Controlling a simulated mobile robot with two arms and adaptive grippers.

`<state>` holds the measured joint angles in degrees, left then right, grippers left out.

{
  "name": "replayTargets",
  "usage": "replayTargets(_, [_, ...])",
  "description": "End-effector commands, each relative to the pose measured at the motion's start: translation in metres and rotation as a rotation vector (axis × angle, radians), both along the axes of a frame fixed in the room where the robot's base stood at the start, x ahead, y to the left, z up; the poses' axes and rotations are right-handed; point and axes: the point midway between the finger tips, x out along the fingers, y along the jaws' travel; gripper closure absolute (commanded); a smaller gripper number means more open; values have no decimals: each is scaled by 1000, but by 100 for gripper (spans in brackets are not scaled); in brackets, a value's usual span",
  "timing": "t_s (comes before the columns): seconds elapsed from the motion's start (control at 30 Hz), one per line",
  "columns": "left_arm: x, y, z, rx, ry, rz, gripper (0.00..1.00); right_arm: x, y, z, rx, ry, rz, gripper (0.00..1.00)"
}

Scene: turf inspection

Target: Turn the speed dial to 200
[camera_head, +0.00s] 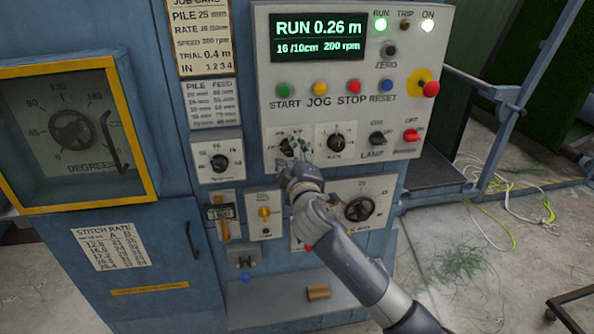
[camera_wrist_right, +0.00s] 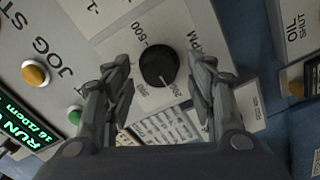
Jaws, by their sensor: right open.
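The speed dial (camera_head: 287,146) is a black knob on a pale plate, low on the control panel, partly hidden by my right gripper in the head view. In the right wrist view the dial (camera_wrist_right: 158,66) shows with "500" and "RPM" printed near it. My right gripper (camera_head: 296,160) is open in front of the dial. In the right wrist view its two fingers (camera_wrist_right: 160,82) stand on either side of the knob, with visible gaps. The display (camera_head: 318,36) reads "RUN 0.26 m", "16/10cm" and "200 rpm". My left gripper is not in view.
A second dial (camera_head: 335,141) sits just right of the speed dial. START (camera_head: 283,90), JOG (camera_head: 320,88), STOP (camera_head: 354,86) and RESET (camera_head: 383,85) buttons lie above. A red-capped emergency button (camera_head: 430,89) is at the panel's right. A larger dial (camera_head: 359,208) is below.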

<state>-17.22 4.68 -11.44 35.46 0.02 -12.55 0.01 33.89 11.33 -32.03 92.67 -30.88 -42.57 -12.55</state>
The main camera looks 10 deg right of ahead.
Motion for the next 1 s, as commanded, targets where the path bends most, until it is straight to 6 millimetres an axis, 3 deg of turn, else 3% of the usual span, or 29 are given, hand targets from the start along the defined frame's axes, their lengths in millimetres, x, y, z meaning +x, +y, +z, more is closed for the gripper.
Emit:
replayTargets(0.5, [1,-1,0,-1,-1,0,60,-88,0,-1,-1,2,1,49])
replayTargets(0.7, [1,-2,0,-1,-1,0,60,-104,0,-1,-1,1,0,49])
replayTargets(1.0, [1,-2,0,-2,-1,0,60,-107,0,-1,-1,1,0,49])
